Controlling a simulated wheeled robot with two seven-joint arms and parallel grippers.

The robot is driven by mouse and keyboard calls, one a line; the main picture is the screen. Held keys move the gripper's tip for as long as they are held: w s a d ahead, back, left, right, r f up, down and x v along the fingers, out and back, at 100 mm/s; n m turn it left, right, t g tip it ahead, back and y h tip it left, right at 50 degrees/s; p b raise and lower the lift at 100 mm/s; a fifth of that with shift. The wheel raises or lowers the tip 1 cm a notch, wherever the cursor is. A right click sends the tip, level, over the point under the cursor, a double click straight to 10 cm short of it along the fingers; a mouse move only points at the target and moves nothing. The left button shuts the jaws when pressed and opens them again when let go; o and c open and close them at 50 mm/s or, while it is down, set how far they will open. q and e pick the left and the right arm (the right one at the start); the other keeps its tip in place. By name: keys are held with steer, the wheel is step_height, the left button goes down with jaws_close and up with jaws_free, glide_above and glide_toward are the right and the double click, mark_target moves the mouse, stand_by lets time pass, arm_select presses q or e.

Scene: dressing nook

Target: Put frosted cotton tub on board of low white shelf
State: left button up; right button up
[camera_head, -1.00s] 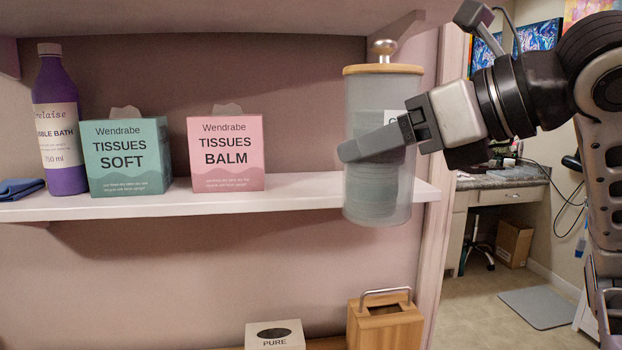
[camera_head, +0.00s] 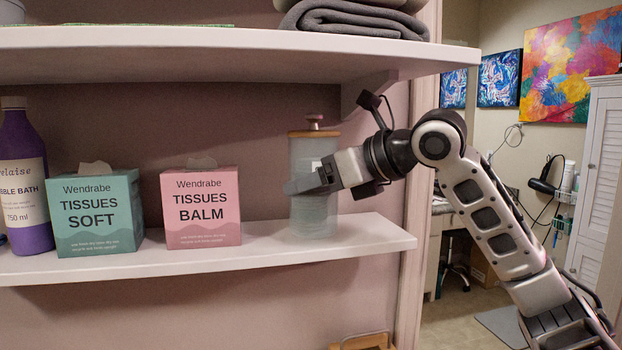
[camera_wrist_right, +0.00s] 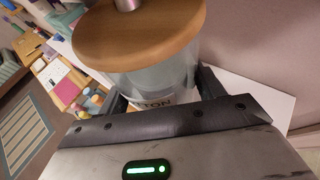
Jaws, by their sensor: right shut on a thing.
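The frosted cotton tub (camera_head: 313,213) is a tall translucent cylinder with a wooden lid and metal knob. It stands upright at the right part of the low white shelf's board (camera_head: 362,236), right of the pink tissue box. Its base appears at board level; I cannot tell whether it touches. My right gripper (camera_head: 308,184) is shut on the tub around its upper half, coming from the right. In the right wrist view the tub's wooden lid (camera_wrist_right: 138,38) fills the top and its label is partly hidden by my gripper. My left gripper is not in view.
A pink tissue box (camera_head: 201,208), a teal tissue box (camera_head: 97,215) and a purple bubble bath bottle (camera_head: 27,185) stand left on the same board. An upper shelf (camera_head: 230,55) with folded grey towels (camera_head: 352,18) hangs above. Board right of the tub is clear.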

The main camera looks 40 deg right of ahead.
steer(key=w, duration=0.1)
steer(key=w+d+p, duration=0.1)
steer(key=w, duration=0.1)
steer(key=shift+d+r, duration=0.2)
steer(key=shift+d, duration=0.1)
steer(key=shift+w+d+f+p, duration=0.1)
steer(key=shift+w+d+p, duration=0.05)
steer(key=shift+w+p, duration=0.15)
steer(key=shift+s+f, duration=0.15)
steer(key=shift+f, duration=0.65)
steer(key=shift+f+b, duration=0.15)
steer(key=shift+b, duration=0.15)
steer(key=o, duration=1)
steer(key=shift+o, duration=0.2)
